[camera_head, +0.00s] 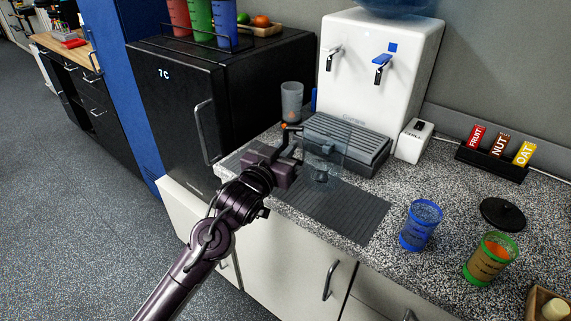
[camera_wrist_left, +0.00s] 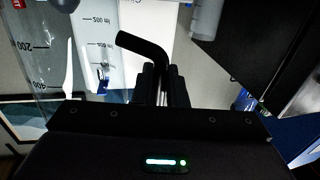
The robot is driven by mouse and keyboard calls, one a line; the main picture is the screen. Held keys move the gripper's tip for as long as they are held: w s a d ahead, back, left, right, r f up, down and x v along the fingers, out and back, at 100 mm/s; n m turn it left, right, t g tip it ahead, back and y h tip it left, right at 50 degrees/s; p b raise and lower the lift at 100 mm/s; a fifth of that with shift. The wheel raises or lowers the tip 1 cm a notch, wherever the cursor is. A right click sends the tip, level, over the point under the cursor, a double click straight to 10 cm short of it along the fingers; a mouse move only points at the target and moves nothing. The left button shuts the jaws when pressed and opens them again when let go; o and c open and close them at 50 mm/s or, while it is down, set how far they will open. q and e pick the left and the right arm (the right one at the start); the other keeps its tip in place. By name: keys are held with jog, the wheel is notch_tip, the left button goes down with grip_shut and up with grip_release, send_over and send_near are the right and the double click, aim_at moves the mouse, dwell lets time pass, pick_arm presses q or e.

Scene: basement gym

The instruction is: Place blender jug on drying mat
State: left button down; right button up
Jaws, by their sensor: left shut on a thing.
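The blender jug (camera_head: 325,153) is clear, with a dark part at its lower end. My left gripper (camera_head: 291,152) is shut on its dark handle and holds it over the counter, in front of the grey drip tray. In the left wrist view the bent black handle (camera_wrist_left: 147,46) stands between the fingers (camera_wrist_left: 160,88), and the jug's clear marked wall (camera_wrist_left: 40,55) is at the left. The dark ribbed drying mat (camera_head: 345,211) lies flat at the counter's front edge, below and right of the jug. Whether the jug touches the mat is unclear. My right gripper is out of view.
A white water dispenser (camera_head: 385,85) and its grey drip tray (camera_head: 350,142) stand behind. A grey cup (camera_head: 291,100) stands beside the black fridge (camera_head: 180,100). A blue cup (camera_head: 420,226), a black lid (camera_head: 502,214) and a green-rimmed cup (camera_head: 490,260) stand right of the mat.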

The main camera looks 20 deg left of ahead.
pick_arm(q)
notch_tip(320, 180, down, 4)
jog(key=shift+f, duration=0.2)
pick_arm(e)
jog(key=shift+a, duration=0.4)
pick_arm(q)
jog(key=shift+f, duration=0.2)
jog(key=c, duration=1.5)
grip_release()
jog(key=shift+o, duration=0.2)
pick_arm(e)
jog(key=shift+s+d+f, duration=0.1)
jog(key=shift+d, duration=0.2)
pick_arm(q)
jog(key=shift+r, duration=0.1)
jog(key=s+a+b, duration=0.1)
jog(key=s, duration=1.1)
jog(key=shift+a, duration=0.4)
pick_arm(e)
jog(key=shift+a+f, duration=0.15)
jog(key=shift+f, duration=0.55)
